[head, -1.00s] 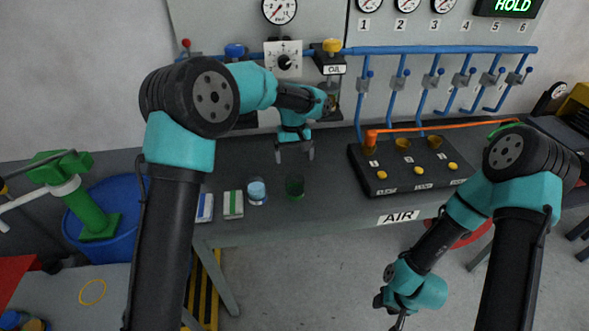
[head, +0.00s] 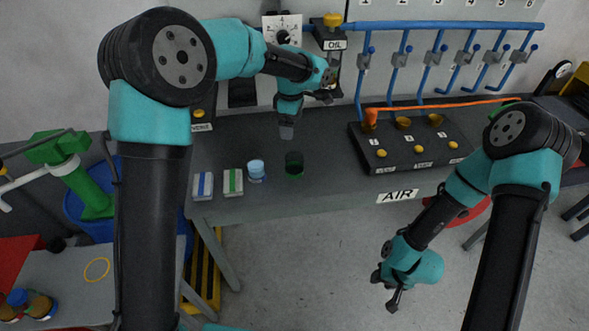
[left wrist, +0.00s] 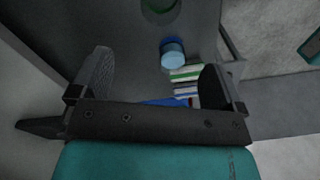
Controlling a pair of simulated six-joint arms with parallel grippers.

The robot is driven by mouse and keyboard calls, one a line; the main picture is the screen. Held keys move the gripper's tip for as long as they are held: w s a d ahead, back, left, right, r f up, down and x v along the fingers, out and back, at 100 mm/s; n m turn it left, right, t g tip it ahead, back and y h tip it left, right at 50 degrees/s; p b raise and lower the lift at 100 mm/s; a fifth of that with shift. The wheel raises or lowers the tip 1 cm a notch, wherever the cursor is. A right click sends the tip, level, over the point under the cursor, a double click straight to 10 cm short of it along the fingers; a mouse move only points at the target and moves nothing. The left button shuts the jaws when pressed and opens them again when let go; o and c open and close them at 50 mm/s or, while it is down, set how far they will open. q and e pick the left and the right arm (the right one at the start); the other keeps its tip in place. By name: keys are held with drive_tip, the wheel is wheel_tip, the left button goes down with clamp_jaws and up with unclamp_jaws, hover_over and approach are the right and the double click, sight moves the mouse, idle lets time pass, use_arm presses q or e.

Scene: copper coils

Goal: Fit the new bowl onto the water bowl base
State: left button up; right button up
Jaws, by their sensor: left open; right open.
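A light-blue clear bowl (head: 256,168) stands on the grey bench, beside a dark green bowl (head: 294,162). I cannot tell which is the new one. In the left wrist view the light-blue bowl (left wrist: 172,54) lies beyond my fingers, with the green one (left wrist: 160,8) at the top edge. My left gripper (head: 287,131) is open and empty above the bench, behind the bowls. My right gripper (head: 396,297) is open and empty, low in front of the bench. The oil unit (head: 333,38) hangs on the wall pipe. The water bowl base is not visible; my left arm covers that area.
Two small boxes, blue-striped (head: 203,186) and green-striped (head: 232,183), lie left of the bowls. A black panel (head: 405,165) with yellow buttons and an orange hose stands at right. A blue bucket (head: 82,222) is at left. The bench between bowls and panel is clear.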

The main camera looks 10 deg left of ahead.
sight(294, 165)
use_arm(q)
drive_tip(key=shift+r+n, duration=0.2)
drive_tip(key=shift+n, duration=0.4)
drive_tip(key=shift+f, duration=0.1)
wheel_tip(294, 165, down, 12)
idle(0.4)
drive_tip(key=shift+f, duration=0.1)
drive_tip(key=shift+s+d+f, duration=0.1)
drive_tip(key=shift+f, duration=1.15)
drive_tip(key=shift+s+d+f, duration=0.1)
drive_tip(key=shift+f, duration=1.15)
drive_tip(key=shift+c, duration=0.2)
